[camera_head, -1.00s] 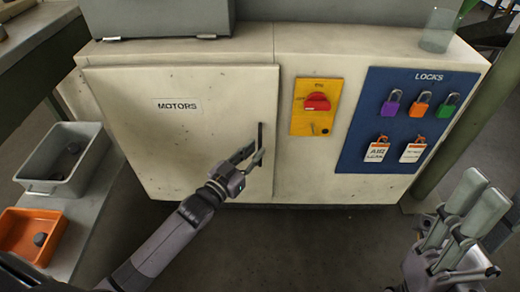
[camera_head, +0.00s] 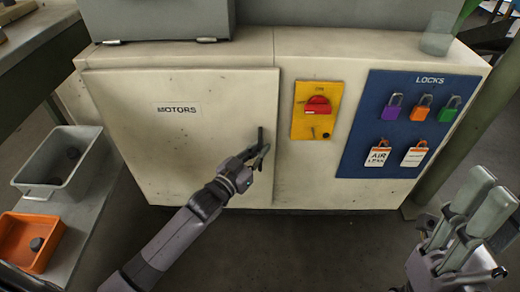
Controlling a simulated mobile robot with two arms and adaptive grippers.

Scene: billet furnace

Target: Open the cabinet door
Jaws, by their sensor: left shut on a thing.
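The cream cabinet door (camera_head: 180,130) carries a MOTORS label and stands closed, or nearly so, in its frame. Its dark upright handle (camera_head: 261,137) is near the door's right edge. My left gripper (camera_head: 260,155) is shut on the handle, its fingers around the lower part. My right gripper (camera_head: 475,210) is at the lower right, away from the cabinet, with its fingers pointing up. Whether its fingers are apart or together is hard to tell.
A yellow panel with a red rotary switch (camera_head: 317,105) is right of the door. A blue LOCKS board (camera_head: 377,107) holds several padlocks and tags. At left, a grey bin (camera_head: 35,190) and an orange bin (camera_head: 14,240) sit on a bench. Floor before the cabinet is clear.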

